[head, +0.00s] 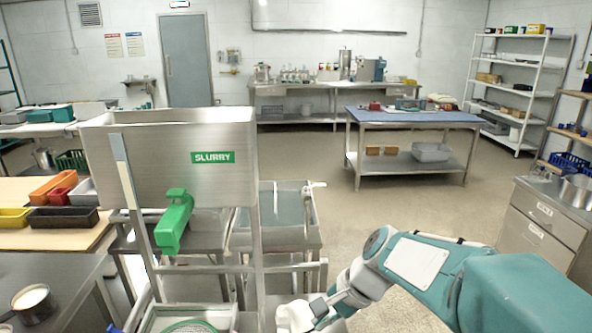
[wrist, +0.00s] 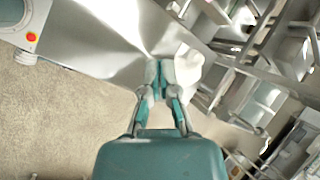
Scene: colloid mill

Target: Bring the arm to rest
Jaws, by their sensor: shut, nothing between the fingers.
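My arm reaches in from the right in the head view, bent, with its teal and grey links low over the floor. My gripper shows in the wrist view (wrist: 160,66), its two teal and grey fingers drawn together with nothing between them. A pale, white piece (wrist: 188,68) shows just beside the fingertips; I cannot tell whether it touches them. In the head view the arm's end is at the bottom middle, in front of the steel stand, and the fingertips are not clear there.
The steel slurry hopper (head: 170,155) with a green handle (head: 174,222) stands left of my arm on a metal frame. A drawer cabinet (head: 545,225) is at the right. A blue-topped table (head: 412,117) stands farther back. Open floor (head: 400,215) lies between them.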

